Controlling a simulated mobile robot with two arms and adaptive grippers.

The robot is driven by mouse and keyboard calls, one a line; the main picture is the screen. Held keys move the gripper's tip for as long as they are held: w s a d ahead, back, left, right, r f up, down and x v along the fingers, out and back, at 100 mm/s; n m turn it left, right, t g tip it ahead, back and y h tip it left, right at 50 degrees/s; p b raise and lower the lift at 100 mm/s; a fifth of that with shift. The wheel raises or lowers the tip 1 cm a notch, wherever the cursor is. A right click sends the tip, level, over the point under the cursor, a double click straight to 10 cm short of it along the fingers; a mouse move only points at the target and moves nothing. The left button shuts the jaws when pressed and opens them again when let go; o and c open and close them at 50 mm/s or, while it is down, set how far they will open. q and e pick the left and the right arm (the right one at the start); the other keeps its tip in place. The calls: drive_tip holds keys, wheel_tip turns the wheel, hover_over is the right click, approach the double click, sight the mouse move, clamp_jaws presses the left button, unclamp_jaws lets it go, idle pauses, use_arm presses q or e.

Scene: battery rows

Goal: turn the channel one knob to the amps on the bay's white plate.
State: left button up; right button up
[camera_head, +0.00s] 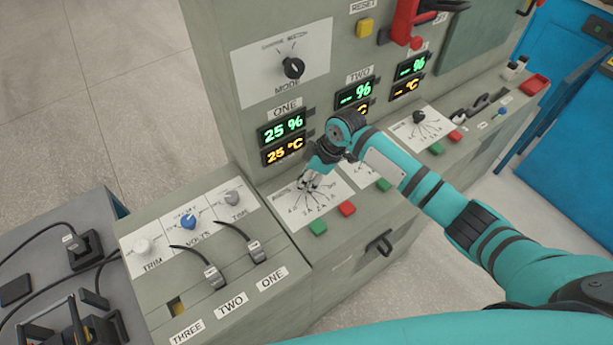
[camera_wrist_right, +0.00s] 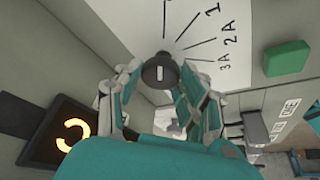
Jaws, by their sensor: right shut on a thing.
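The channel one knob (camera_wrist_right: 159,73) is round and dark with a short pale mark that runs roughly up and down in the wrist view. It sits at the edge of its white amps dial (camera_head: 327,202), whose fan of lines carries 1, 2A and 3A in the wrist view (camera_wrist_right: 212,45). My right gripper (camera_head: 312,180) is at this dial, shut on the knob, with a finger on each side in the wrist view (camera_wrist_right: 160,84). The head view hides the knob behind the gripper. White plates by the bays ONE (camera_head: 272,283) and TWO (camera_head: 231,305) show only names. My left gripper is out of view.
The channel one display (camera_head: 284,140) reads 25 % and 25 °C above the dial. A green button (camera_head: 318,227) and a red button (camera_head: 347,208) sit just below it. Two cabled plugs (camera_head: 214,277) stand to the left. My right arm crosses the channel two dial.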

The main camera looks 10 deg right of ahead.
drive_tip(key=shift+s+r+m+t+h+p, duration=0.15)
drive_tip(key=shift+m+t+p, duration=0.1)
drive_tip(key=shift+m+p, duration=0.7)
drive_tip(key=shift+w+r+m+t+h+p, duration=0.2)
drive_tip(key=shift+m+p, duration=0.35)
drive_tip(key=shift+p, duration=0.65)
drive_tip(key=shift+f+m+t+h+p, duration=0.15)
drive_tip(key=shift+m+t+p, duration=0.1)
drive_tip(key=shift+m+p, duration=0.45)
drive_tip(key=shift+f+m+t+h+p, duration=0.1)
drive_tip(key=shift+f+m+t+p, duration=0.1)
drive_tip(key=shift+m+p, duration=0.5)
drive_tip(key=o, duration=1.1)
drive_tip(key=shift+o, duration=0.2)
drive_tip(key=shift+s+r, duration=0.2)
drive_tip(key=v, duration=1.1)
drive_tip(key=shift+r, duration=0.3)
